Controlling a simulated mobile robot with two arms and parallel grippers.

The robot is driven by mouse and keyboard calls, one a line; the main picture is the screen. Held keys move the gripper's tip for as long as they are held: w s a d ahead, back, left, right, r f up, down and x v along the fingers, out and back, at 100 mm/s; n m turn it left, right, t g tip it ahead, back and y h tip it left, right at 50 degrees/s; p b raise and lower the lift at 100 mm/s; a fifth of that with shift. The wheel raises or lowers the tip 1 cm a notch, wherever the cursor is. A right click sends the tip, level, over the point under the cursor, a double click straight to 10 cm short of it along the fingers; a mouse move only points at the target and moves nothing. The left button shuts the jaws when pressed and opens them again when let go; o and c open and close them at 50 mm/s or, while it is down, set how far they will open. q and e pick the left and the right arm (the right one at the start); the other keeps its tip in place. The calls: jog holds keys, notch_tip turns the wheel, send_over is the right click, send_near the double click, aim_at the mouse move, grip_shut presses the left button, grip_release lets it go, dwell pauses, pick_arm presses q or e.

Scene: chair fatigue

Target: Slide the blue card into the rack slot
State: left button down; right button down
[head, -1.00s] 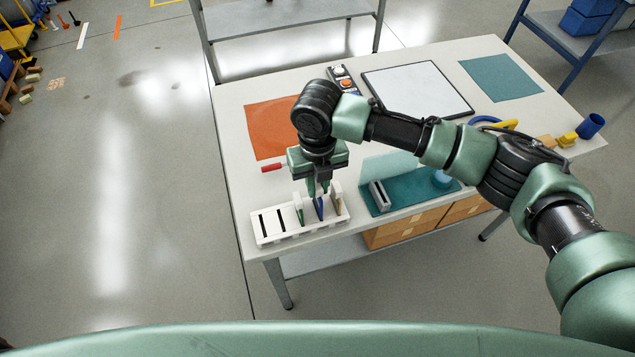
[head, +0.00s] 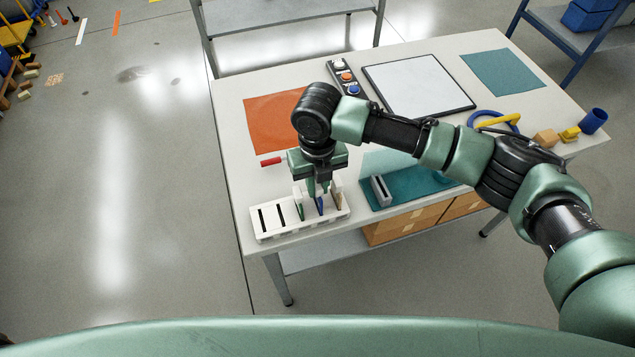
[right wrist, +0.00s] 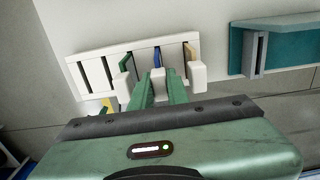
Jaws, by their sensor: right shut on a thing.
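The white rack (head: 285,230) lies along the near left edge of the table, with two dark, empty slots at its left. My right gripper (head: 318,192) points down over its right half and is shut on the blue card (head: 320,207). The card stands roughly upright at the rack, and its lower edge is hidden. The right wrist view shows the blue card (right wrist: 157,57) between the green fingers (right wrist: 160,86), at a slot of the rack (right wrist: 90,70). A green card (right wrist: 125,62) stands left of it and a tan card (right wrist: 190,52) right of it. My left gripper is out of view.
A teal mat (head: 410,190) with a grey slotted block (head: 380,191) lies right of the rack. An orange mat (head: 265,118), red-handled object (head: 271,161), button box (head: 346,78) and white board (head: 418,85) lie farther back. A blue cup (head: 593,121) stands at the right edge.

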jog(key=shift+f, duration=0.25)
jog(key=c, duration=1.3)
grip_release()
notch_tip(320, 180, up, 7)
jog(key=shift+f+b, duration=0.15)
jog(key=shift+b, duration=0.85)
jog(key=shift+r, duration=0.55)
